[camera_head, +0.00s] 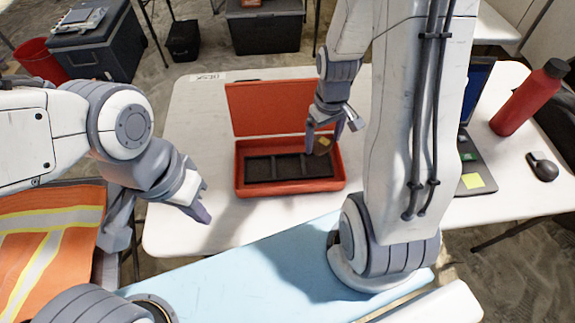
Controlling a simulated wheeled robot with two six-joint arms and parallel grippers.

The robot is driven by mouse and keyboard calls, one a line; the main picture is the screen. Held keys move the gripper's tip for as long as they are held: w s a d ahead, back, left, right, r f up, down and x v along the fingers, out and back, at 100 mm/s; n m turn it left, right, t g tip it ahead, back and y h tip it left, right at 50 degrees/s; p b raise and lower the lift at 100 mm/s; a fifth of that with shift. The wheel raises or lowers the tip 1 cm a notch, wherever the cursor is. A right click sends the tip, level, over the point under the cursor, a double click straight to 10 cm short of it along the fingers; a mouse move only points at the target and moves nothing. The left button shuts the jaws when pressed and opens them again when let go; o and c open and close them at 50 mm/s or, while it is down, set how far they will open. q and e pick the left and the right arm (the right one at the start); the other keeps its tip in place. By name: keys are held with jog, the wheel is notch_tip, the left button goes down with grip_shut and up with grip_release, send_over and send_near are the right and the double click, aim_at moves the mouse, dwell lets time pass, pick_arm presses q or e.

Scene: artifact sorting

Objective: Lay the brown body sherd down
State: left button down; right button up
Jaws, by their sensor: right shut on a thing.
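The brown body sherd (323,146) is in my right gripper (324,141), which is shut on it. The gripper holds it over the right end of the open red case (241,173). The sherd looks to be above the case's right part; how high, I cannot tell. The case has a dark foam insert with several compartments, and its lid stands open at the back. My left gripper (200,212) is to the left of the case, low over the table's front left, with nothing seen in it. Its fingers show edge-on, so the gap is unclear.
The white table (190,120) is clear left of the case. A light blue surface (250,270) lies in front. On the right are a laptop (478,165), a red bottle (528,98) and a mouse (542,169). An orange vest (50,225) is at the left.

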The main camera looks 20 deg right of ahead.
send_over(289, 169)
notch_tip(289, 169, down, 5)
jog(key=shift+w+f, duration=0.1)
jog(key=shift+f, duration=0.05)
notch_tip(289, 169, down, 3)
jog(key=shift+f, duration=0.5)
jog(key=shift+c, duration=0.7)
jog(key=o, duration=1.2)
jog(key=shift+c, duration=0.2)
notch_tip(289, 169, up, 12)
jog(key=s+a+r+n, duration=0.3)
jog(key=s+a+r, duration=0.2)
jog(key=s, duration=0.4)
jog(key=s+a+r+n+y, duration=0.1)
jog(key=s+a+r+n, duration=0.1)
jog(key=s+a+r, duration=0.4)
jog(key=s+a, duration=0.1)
jog(key=s, duration=0.2)
jog(key=shift+a+r+n+p, duration=0.3)
jog(key=shift+a+n+p, duration=0.1)
